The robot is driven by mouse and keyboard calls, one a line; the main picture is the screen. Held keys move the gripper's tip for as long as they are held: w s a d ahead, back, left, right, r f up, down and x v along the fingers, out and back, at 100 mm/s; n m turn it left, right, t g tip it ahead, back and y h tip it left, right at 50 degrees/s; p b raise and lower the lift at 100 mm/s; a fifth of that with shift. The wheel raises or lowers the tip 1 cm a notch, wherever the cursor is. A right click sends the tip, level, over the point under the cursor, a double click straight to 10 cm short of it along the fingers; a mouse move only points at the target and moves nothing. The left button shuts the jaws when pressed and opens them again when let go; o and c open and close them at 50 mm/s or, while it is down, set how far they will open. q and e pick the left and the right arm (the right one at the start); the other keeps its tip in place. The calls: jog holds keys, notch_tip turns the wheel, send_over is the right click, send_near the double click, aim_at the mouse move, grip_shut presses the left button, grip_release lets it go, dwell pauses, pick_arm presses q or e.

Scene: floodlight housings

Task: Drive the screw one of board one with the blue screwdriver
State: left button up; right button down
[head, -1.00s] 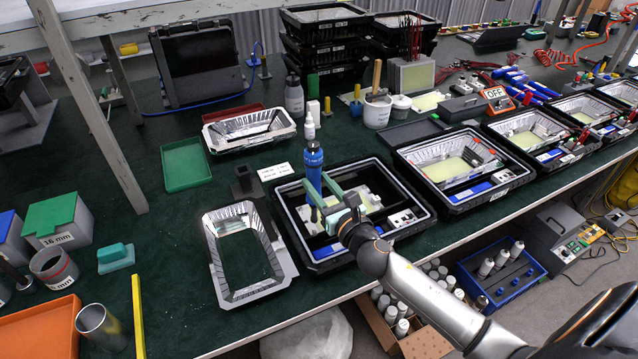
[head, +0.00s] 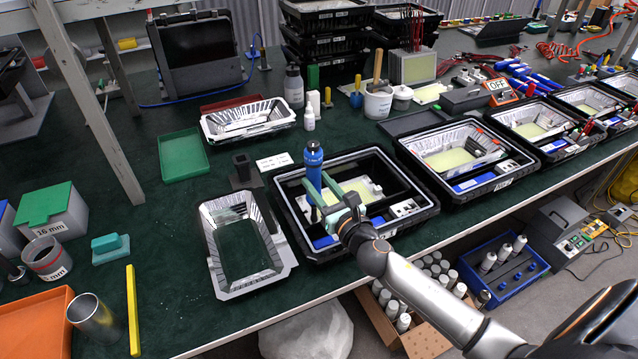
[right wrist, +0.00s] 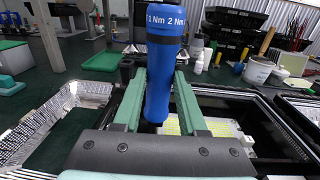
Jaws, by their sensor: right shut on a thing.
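The blue screwdriver (head: 313,172) stands upright over the nearest black housing (head: 434,208). My right gripper (head: 328,190) is shut on it, its green fingers on either side of the body. In the right wrist view the screwdriver (right wrist: 163,60) shows "1 Nm 2 Nm" near its top, and the gripper fingers (right wrist: 160,105) flank it. A pale yellow-green board (head: 362,188) lies inside the housing, partly behind the gripper; it also shows in the right wrist view (right wrist: 205,127). The screwdriver's tip and the screws are hidden or too small to make out. My left gripper is not in view.
A silver reflector frame (head: 215,275) lies left of the housing, and another (head: 248,120) farther back. More housings (head: 470,190) line the bench to the right. A small black block (head: 243,168) and a white label (head: 274,161) sit behind.

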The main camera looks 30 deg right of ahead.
jog(key=shift+f+b, duration=0.55)
jog(key=shift+b, duration=0.05)
dwell(0.9)
jog(key=shift+s+f+b, duration=0.1)
jog(key=shift+f+b, duration=0.25)
jog(key=shift+f, duration=0.35)
dwell(1.9)
jog(key=shift+r, duration=0.1)
